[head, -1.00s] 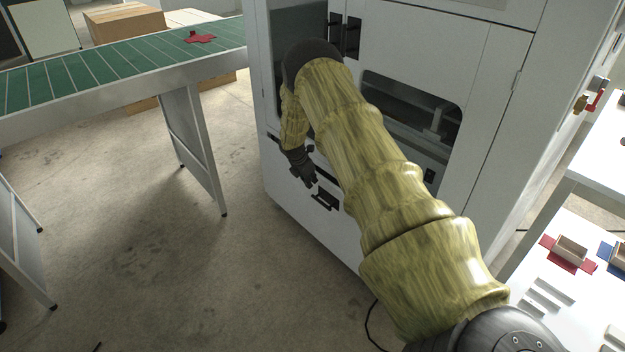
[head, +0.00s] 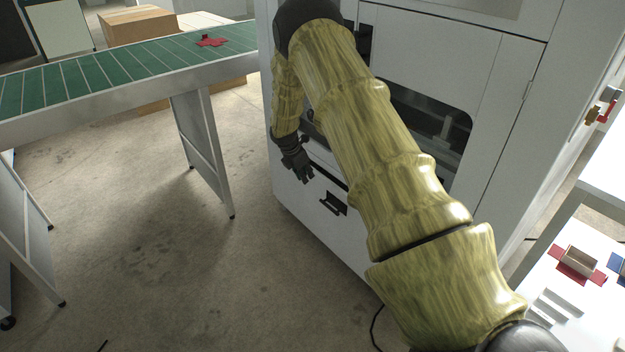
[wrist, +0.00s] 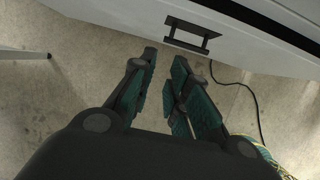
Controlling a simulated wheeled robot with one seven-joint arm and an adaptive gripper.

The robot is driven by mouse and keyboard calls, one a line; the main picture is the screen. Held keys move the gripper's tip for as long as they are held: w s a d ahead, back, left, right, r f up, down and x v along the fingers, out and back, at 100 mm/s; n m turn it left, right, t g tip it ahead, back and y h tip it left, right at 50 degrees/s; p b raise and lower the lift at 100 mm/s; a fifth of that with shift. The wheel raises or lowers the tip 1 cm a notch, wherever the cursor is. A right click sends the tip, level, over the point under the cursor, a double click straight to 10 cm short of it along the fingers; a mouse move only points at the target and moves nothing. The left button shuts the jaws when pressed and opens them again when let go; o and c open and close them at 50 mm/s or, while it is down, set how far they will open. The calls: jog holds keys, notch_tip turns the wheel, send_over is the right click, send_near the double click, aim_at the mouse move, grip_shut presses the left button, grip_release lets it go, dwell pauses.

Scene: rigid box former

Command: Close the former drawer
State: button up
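The former is a large white cabinet with windowed doors. Its drawer front (head: 310,209) is the low white panel with a black bar handle (head: 333,204). A dark slot runs along the panel's top; how far the drawer stands out I cannot tell. In the wrist view the drawer front (wrist: 125,12) crosses the top, with the handle (wrist: 192,36) and the dark slot at upper right. My gripper (head: 308,178) hangs left of and above the handle, apart from it. In the wrist view my gripper (wrist: 165,58) has its fingers apart, with nothing between them. My arm hides part of the former.
A green conveyor (head: 110,75) with a red cross-shaped blank (head: 211,41) stands at left. A white table at right holds a small box on a red blank (head: 577,265). A black cable (wrist: 245,90) lies on the floor near the former. Open floor lies left of the drawer.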

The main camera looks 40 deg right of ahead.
jog(key=shift+o, duration=0.8)
jog(key=w+a+f+m+t+y+b, duration=0.2)
jog(key=w+a+f+t+b, duration=0.2)
jog(key=a+f+b, duration=0.4)
notch_tip(320, 180, down, 2)
jog(key=shift+f, duration=0.15)
notch_tip(320, 180, down, 4)
jog(key=w+a+f+m+t+b, duration=0.1)
jog(key=w+a+m+t+b, duration=0.2)
jog(key=b, duration=0.4)
jog(key=s+d+f+m+t+h+b, duration=0.3)
jog(key=s+d+m+h+b, duration=0.3)
jog(key=b, duration=0.4)
jog(key=s+d+m+g+h+b, duration=0.1)
jog(key=s+m+g+h+b, duration=0.15)
jog(key=s+h+b, duration=0.75)
jog(key=w+d+y+b, duration=0.1)
jog(key=w+d, duration=0.1)
jog(key=d, duration=0.8)
jog(key=shift+w+d+r+g+y+b, duration=0.15)
jog(key=shift+w+r+g+y+b, duration=0.2)
jog(key=shift+r, duration=0.1)
grip_shut()
jog(key=shift+s, duration=0.1)
